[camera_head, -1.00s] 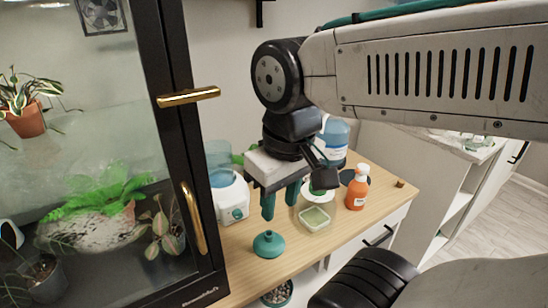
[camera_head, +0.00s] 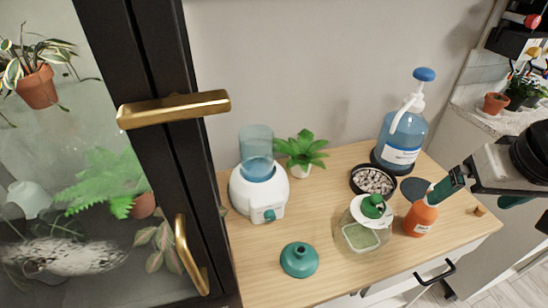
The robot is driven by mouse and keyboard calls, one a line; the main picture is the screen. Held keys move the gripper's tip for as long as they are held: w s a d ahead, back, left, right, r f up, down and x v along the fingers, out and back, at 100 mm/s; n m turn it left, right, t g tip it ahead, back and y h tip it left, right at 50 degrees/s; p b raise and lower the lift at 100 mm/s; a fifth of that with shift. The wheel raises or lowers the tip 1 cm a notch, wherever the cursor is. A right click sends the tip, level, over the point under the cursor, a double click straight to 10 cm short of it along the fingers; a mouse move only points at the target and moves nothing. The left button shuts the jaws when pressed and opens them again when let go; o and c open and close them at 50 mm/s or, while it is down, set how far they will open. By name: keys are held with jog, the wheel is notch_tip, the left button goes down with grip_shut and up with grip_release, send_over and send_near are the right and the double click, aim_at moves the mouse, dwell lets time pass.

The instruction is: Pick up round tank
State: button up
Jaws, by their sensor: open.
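A clear rounded vessel with a white top and green cap (camera_head: 372,207) stands at the front middle of the wooden cabinet top; it looks like the round tank. A pale green square patch shows through or behind its glass, and I cannot tell which. A white appliance (camera_head: 258,193) with a tall blue see-through container (camera_head: 257,155) stands to its left. My gripper (camera_head: 466,196) is at the right, to the right of the vessel and apart from it. Its teal fingers are open, and one tip overlaps the orange bottle's top in the picture; contact is unclear.
An orange bottle (camera_head: 420,218) stands right of the vessel. Behind are a bowl of pebbles (camera_head: 373,181), a blue pump bottle (camera_head: 402,140) and a potted plant (camera_head: 301,152). A teal funnel-shaped piece (camera_head: 299,261) lies front left. A glass cabinet (camera_head: 160,130) bounds the left.

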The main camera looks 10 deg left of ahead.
jog(key=w+a+f+n+t+y, duration=0.2)
jog(key=w+a, duration=0.7)
jog(key=a, duration=0.1)
jog(key=n+t+y, duration=0.5)
jog(key=y, duration=0.2)
send_near(250, 132)
jog(key=x, duration=0.5)
jog(key=shift+w+a+f, duration=0.1)
jog(key=shift+w+a, duration=0.1)
jog(key=shift+a, duration=0.1)
jog(key=shift+c, duration=0.3)
jog(key=c, duration=1.4)
